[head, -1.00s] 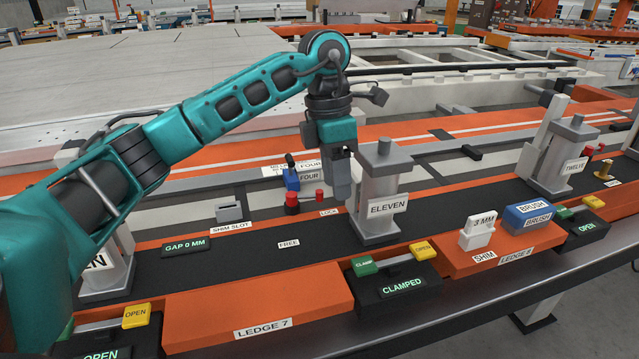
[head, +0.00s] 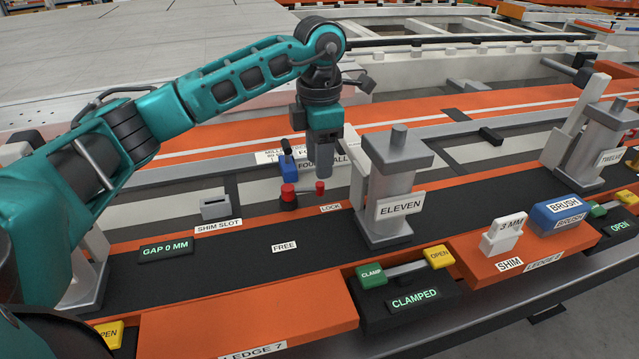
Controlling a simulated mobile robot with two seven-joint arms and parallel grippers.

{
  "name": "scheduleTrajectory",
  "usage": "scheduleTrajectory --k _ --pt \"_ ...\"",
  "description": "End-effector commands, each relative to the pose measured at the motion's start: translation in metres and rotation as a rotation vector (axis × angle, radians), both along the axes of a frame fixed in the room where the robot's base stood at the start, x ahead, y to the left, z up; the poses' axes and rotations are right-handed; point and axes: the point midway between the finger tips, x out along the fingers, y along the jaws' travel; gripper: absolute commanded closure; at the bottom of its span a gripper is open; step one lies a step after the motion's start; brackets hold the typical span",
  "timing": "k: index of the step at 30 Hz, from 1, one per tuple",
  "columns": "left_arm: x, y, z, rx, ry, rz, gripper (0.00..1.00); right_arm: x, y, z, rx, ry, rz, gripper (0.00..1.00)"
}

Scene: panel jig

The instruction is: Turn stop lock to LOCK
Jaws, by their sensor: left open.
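The stop lock shows in the head view as a red-topped round post (head: 288,194) on a dark base, with a smaller red knob (head: 320,187) to its right. The LOCK label (head: 331,208) is just in front of the small knob. The FREE label (head: 284,247) lies nearer on the black strip. My left gripper (head: 323,173) points down, its tip right above or just behind the small red knob. It is open, but its fingers overlap from this angle. I cannot tell whether it touches the knob. My right gripper is out of view.
The grey ELEVEN clamp post (head: 392,180) stands close to the right. A blue block with a black handle (head: 288,165) stands close behind the stop lock. The grey shim slot (head: 215,208) is to the left.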

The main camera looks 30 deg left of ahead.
Motion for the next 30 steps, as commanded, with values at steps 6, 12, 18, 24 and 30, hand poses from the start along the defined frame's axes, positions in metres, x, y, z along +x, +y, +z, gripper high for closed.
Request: scheduleTrajectory --k 6,12,18,24,30 --pt "-0.001 0.000 -0.041 0.000 0.002 0.000 0.56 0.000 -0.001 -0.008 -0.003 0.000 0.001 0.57" --pt "0.000 0.000 -0.057 0.000 0.000 -0.001 0.56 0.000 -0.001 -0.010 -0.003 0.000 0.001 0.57" --pt "0.000 0.000 -0.059 0.000 -0.001 -0.001 0.56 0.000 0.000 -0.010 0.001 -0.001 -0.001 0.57" --pt "0.000 0.000 -0.059 -0.001 -0.001 -0.001 0.63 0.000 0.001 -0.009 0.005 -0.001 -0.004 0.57" --pt "0.000 0.000 -0.058 -0.001 -0.001 -0.001 0.83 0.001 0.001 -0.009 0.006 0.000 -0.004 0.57"
